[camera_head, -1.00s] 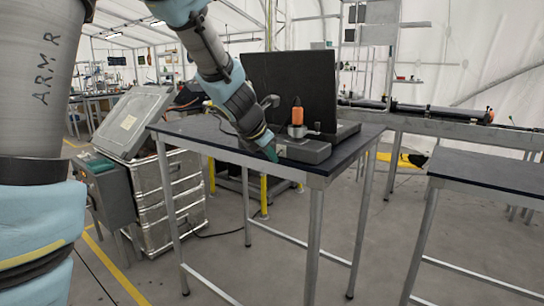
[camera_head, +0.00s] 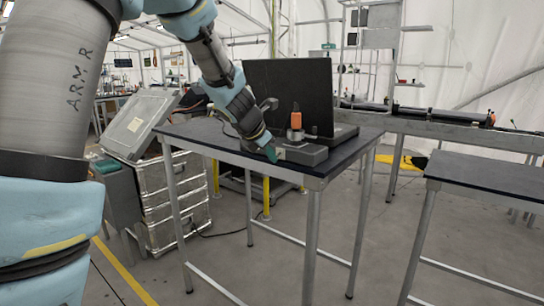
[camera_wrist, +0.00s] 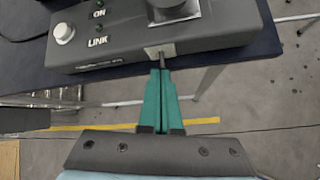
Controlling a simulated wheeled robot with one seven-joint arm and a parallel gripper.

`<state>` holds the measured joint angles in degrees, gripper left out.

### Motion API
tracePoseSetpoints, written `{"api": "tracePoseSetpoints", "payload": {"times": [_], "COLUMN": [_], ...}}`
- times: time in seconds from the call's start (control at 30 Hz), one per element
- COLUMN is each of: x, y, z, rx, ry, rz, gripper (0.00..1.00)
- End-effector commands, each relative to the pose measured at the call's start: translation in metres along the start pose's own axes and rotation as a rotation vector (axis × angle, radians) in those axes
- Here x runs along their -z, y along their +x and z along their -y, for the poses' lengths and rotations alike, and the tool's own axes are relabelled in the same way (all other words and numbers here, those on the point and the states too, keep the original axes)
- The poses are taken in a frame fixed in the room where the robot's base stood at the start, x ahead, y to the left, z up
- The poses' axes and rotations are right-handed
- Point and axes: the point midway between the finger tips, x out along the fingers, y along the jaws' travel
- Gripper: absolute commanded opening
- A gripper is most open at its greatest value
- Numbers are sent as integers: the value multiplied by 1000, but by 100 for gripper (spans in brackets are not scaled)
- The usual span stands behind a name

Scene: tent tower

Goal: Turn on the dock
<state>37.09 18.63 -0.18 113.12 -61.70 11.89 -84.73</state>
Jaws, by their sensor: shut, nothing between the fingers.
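The dock (camera_head: 308,154) is a dark grey box near the front edge of the table, with an orange-topped device (camera_head: 296,119) on it. In the wrist view the dock (camera_wrist: 120,45) shows a round white button (camera_wrist: 64,33) at its left end and the labels ON and LINK beside small dark green lights (camera_wrist: 100,28). My gripper (camera_head: 273,154) is shut and empty at the left end of the dock. In the wrist view its green fingertips (camera_wrist: 163,74) are together just below a small metal plate on the dock's front edge; I cannot tell whether they touch.
A black laptop-like screen (camera_head: 288,88) stands behind the dock on the dark table (camera_head: 215,137). Stacked metal cases (camera_head: 172,200) stand left of the table. Another dark table (camera_head: 490,178) is at the right, with open floor between.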

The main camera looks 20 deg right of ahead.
Motion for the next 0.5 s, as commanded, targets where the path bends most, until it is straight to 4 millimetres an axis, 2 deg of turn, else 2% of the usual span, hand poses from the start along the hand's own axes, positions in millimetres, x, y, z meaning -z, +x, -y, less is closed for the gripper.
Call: {"api": "tracePoseSetpoints", "payload": {"times": [0.5], "x": [-9], "y": [-2], "z": [-7], "rx": [0], "ry": [1], "rz": [4], "gripper": [0]}}
